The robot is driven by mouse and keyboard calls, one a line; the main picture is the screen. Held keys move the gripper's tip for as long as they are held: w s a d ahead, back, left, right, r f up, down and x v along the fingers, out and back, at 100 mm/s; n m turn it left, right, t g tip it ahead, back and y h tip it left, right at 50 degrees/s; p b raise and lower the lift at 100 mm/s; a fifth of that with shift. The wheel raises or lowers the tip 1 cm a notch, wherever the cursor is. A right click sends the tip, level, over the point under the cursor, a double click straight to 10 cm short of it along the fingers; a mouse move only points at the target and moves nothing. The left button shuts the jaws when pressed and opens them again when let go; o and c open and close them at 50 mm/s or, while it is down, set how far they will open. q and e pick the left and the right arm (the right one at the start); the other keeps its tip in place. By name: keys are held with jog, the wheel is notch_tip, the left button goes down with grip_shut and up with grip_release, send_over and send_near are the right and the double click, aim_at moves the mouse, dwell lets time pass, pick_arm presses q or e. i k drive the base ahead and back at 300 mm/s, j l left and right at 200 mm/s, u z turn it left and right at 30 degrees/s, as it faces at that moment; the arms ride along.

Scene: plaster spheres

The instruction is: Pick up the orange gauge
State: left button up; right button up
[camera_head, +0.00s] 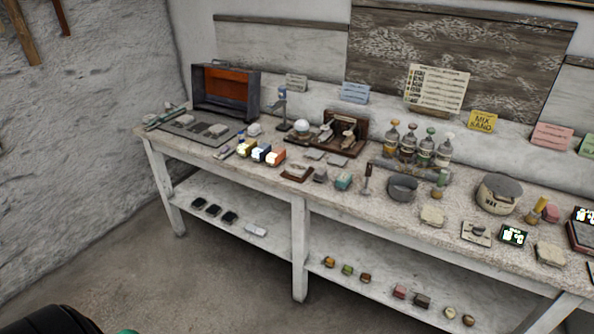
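Neither of my grippers is in view, and nothing is seen touching the row.
The white workbench (215,160) is crowded. An open dark case (226,90) stands at its back left, bottles (408,145) and a grey bowl (403,188) further right. The lower shelf (275,228) holds small blocks. The floor (160,270) in front is clear.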

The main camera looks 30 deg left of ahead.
aim_at(276, 157)
jog(key=i+j, duration=0.15)
jog(key=j, duration=0.2)
jog(key=i+j, duration=0.15)
jog(key=j, duration=0.2)
jog(key=i+j, duration=0.1)
jog(key=j, duration=0.25)
jog(key=i+j, duration=0.15)
jog(key=j, duration=0.15)
